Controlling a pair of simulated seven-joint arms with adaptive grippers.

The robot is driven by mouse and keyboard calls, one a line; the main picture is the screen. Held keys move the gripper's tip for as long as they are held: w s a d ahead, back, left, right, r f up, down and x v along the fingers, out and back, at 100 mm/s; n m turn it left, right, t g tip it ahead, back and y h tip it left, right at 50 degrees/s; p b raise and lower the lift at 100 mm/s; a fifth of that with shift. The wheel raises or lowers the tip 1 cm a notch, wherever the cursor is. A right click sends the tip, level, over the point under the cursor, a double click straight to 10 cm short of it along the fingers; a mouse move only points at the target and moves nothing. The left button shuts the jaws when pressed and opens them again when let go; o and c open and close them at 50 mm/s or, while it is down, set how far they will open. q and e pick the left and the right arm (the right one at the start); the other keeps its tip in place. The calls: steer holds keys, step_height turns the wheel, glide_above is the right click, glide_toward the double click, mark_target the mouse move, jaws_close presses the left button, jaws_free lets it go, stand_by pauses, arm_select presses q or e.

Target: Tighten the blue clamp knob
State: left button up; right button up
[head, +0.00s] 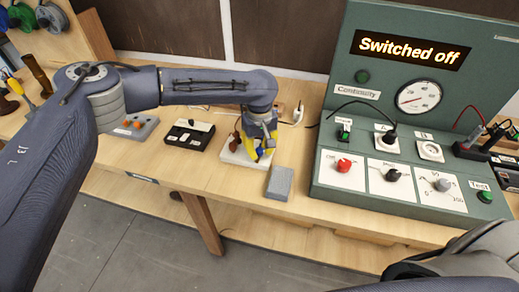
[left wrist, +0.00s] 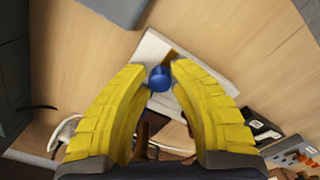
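The blue clamp knob (left wrist: 159,78) shows in the left wrist view between the two yellow fingertips, over a white base (left wrist: 148,48). My left gripper (left wrist: 160,70) points down at it with its fingers apart; a narrow gap seems to be left on each side of the knob. In the head view my left gripper (head: 261,150) is low over the white base (head: 234,155) on the bench, and its fingers hide most of the clamp. Whether the fingertips touch the knob cannot be made out. My right gripper is out of view; only part of my right arm shows at the lower right.
A grey block (head: 279,183) lies just in front of the white base. A green test panel (head: 400,130) reading "Switched off" stands to the right. A black switch box (head: 188,135) and a grey box with orange buttons (head: 133,125) sit to the left. A white plug (head: 298,113) lies behind.

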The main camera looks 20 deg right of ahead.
arm_select(q)
jaws_close()
steer(key=shift+m, duration=0.4)
steer(key=m, duration=0.5)
steer(key=shift+m, duration=0.4)
steer(key=m, duration=0.4)
steer(key=shift+m, duration=2.4)
